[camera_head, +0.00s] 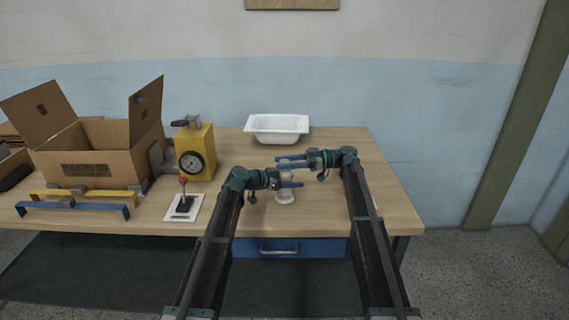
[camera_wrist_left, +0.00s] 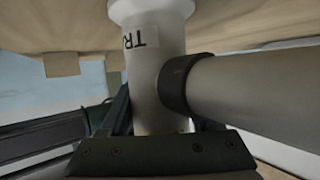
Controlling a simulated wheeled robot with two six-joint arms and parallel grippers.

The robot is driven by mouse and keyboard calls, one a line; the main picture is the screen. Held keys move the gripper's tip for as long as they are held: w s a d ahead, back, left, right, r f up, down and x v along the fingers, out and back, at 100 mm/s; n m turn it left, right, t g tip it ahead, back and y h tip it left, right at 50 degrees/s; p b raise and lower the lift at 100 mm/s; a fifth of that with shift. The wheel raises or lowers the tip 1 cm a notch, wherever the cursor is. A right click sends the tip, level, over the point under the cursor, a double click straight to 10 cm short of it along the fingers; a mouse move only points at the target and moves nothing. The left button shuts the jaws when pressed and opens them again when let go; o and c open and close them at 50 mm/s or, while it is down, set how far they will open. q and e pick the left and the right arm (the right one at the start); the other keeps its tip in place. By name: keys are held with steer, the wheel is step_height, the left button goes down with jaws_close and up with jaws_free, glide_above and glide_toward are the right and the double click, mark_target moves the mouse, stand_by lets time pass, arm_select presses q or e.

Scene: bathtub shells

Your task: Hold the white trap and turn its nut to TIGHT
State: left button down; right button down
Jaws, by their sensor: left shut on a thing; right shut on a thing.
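The white trap (camera_head: 285,198) stands upright near the front of the table, small and partly covered by my grippers. In the left wrist view its body (camera_wrist_left: 157,75) carries a label of which "TR" can be read, with a wide white foot at the top of the picture. A side pipe (camera_wrist_left: 260,92) with a dark collar (camera_wrist_left: 182,84) leaves the body. My left gripper (camera_head: 290,184) is shut on the trap's body. My right gripper (camera_head: 292,163) is shut just above it, at the trap's top. The nut is hidden there, and its TIGHT mark cannot be read.
A white basin (camera_head: 276,128) stands behind the trap. To the left are a yellow gauge box (camera_head: 196,150), a red-knobbed lever on a white plate (camera_head: 184,206), an open carton (camera_head: 95,155), and yellow (camera_head: 85,193) and blue (camera_head: 73,207) bars. The table's right side is clear.

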steer(key=shift+w+n+g, duration=0.1)
steer(key=shift+n+g, duration=0.5)
steer(key=shift+g, duration=0.3)
steer(key=shift+n+g+h, duration=0.3)
steer(key=shift+g, duration=0.2)
steer(key=c, duration=0.7)
jaws_free()
steer(key=shift+o, duration=0.2)
steer(key=shift+s, duration=0.2)
